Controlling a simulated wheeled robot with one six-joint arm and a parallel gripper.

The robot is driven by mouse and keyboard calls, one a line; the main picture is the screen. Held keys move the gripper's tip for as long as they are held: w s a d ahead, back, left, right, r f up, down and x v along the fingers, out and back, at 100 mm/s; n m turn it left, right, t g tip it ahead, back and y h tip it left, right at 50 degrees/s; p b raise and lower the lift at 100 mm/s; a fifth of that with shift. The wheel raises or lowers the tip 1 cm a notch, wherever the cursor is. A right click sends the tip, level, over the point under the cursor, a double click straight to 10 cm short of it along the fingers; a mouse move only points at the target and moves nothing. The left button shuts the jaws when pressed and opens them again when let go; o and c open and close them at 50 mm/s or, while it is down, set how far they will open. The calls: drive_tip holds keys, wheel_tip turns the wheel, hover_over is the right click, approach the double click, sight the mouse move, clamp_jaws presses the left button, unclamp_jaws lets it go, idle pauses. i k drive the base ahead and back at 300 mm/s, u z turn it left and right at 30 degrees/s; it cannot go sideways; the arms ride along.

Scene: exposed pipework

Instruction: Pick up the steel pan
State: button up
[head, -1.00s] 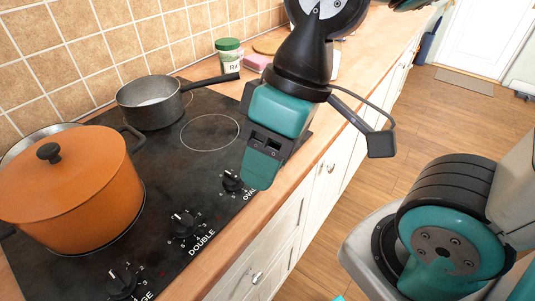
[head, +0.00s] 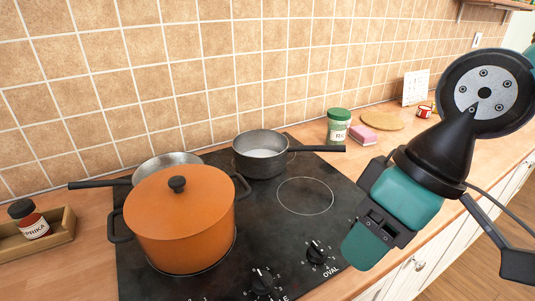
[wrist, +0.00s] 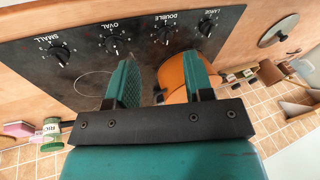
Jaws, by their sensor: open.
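Two grey metal pans show in the head view, and I cannot tell which one is meant. A deep saucepan (head: 262,160) stands on the back of the hob, its dark handle pointing right. A shallower pan (head: 168,162) sits behind the orange pot, partly hidden by it, its dark handle pointing left. My gripper (head: 365,240) is over the hob's right front edge, apart from both pans. In the wrist view my gripper (wrist: 162,62) is open and empty, its teal fingers spread. Both pans are largely hidden there.
A lidded orange pot (head: 180,220) stands at the front left of the black hob (head: 265,235). A spice rack (head: 45,240) is at left. A green-lidded jar (head: 338,127), pink sponge (head: 362,135) and round board (head: 382,121) are at right. A tiled wall rises behind.

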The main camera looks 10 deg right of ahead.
sight(251, 167)
drive_tip(key=k, duration=0.5)
drive_tip(key=z, duration=1.95)
drive_tip(key=i, duration=0.95)
drive_tip(key=u, duration=2.7)
drive_tip(key=i, duration=0.5)
